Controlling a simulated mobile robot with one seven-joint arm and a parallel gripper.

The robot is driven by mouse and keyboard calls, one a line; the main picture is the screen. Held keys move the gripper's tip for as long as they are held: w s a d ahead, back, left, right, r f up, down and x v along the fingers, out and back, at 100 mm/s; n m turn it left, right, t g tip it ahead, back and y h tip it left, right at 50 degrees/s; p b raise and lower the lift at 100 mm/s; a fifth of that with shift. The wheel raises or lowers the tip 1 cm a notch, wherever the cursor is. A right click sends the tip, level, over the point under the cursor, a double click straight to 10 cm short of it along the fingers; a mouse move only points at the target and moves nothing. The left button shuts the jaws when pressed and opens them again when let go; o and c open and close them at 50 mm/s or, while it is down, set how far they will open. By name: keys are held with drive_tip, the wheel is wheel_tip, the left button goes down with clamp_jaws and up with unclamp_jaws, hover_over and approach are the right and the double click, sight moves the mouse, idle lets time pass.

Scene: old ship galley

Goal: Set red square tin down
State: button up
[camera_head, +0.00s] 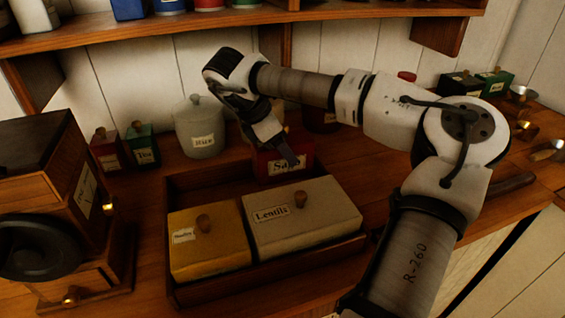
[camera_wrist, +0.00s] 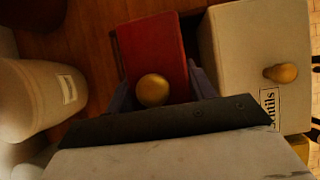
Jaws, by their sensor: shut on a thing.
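The red square tin (camera_head: 268,168) has a pale label reading "Sa", the rest covered by a finger. It is at the back edge of the wooden tray (camera_head: 188,184), behind the lentils tin (camera_head: 310,222). In the wrist view the red tin (camera_wrist: 152,42) shows its lid and round brass knob (camera_wrist: 153,90). My gripper (camera_wrist: 160,86) is shut on it, one finger on each side. In the head view my gripper (camera_head: 277,146) reaches down to it from above. I cannot tell whether its base touches anything.
A yellow tin (camera_head: 210,247) stands left of the lentils tin in the tray. A white rice jar (camera_head: 200,128) stands behind the tray, with small green (camera_head: 143,145) and red (camera_head: 108,150) tins to its left. A coffee grinder (camera_head: 50,190) stands at the left. A shelf (camera_head: 180,27) hangs above.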

sight(283, 166)
drive_tip(key=shift+f+p, duration=0.55)
drive_tip(key=shift+f, duration=2.25)
drive_tip(key=shift+f, duration=0.15)
drive_tip(key=o, duration=1.2)
drive_tip(key=b+v, duration=0.3)
drive_tip(key=v, duration=0.9)
drive_tip(key=shift+b, duration=0.3)
